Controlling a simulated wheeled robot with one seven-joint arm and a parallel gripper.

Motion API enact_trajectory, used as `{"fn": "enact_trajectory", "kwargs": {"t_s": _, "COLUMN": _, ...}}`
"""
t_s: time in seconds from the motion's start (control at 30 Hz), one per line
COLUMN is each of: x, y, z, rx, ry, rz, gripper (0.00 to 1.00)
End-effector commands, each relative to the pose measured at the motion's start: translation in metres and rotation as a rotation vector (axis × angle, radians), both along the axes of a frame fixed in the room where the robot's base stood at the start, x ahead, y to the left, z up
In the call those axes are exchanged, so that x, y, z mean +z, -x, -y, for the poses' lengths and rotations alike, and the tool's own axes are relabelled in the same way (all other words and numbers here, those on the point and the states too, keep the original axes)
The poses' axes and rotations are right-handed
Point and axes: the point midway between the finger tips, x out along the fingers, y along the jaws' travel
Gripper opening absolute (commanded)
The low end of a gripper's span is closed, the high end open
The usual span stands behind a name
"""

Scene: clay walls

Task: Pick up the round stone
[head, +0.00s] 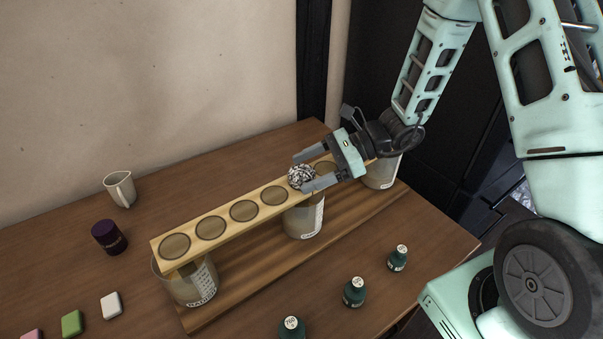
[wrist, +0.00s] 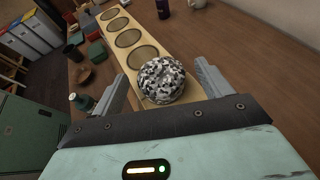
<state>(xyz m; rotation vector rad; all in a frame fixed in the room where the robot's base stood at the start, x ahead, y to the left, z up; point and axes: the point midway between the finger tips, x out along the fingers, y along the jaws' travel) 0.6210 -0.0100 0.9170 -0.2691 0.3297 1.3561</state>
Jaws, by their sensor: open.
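The round stone (head: 301,177) is a speckled black-and-white ball. It rests on a pale wooden strip (head: 190,229) with a row of dark round spots, towards the strip's right end in the head view. In the wrist view the stone (wrist: 161,79) sits right in front of the jaws, with the strip running away behind it. My gripper (head: 308,172) is open, with one finger on each side of the stone. In the wrist view a gap shows between the stone and the right finger. I cannot tell whether either finger touches it.
Glass jars (head: 303,219) stand beneath the strip on a wooden board. Small dark green bottles (head: 354,292) stand in front. The wall is behind the table.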

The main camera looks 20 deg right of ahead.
Motion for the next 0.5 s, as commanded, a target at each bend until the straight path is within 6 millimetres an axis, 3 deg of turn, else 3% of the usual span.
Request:
{"fn": "enact_trajectory", "kwargs": {"t_s": 0.13, "x": -0.006, "y": -0.003, "z": -0.015, "rx": 0.001, "ry": -0.001, "rz": 0.0, "gripper": 0.78}}
{"fn": "enact_trajectory", "kwargs": {"t_s": 0.4, "x": -0.007, "y": -0.004, "z": -0.018, "rx": -0.001, "ry": -0.001, "rz": 0.001, "gripper": 0.78}}
{"fn": "enact_trajectory", "kwargs": {"t_s": 0.5, "x": -0.007, "y": -0.004, "z": -0.018, "rx": -0.001, "ry": -0.001, "rz": 0.001, "gripper": 0.53}}
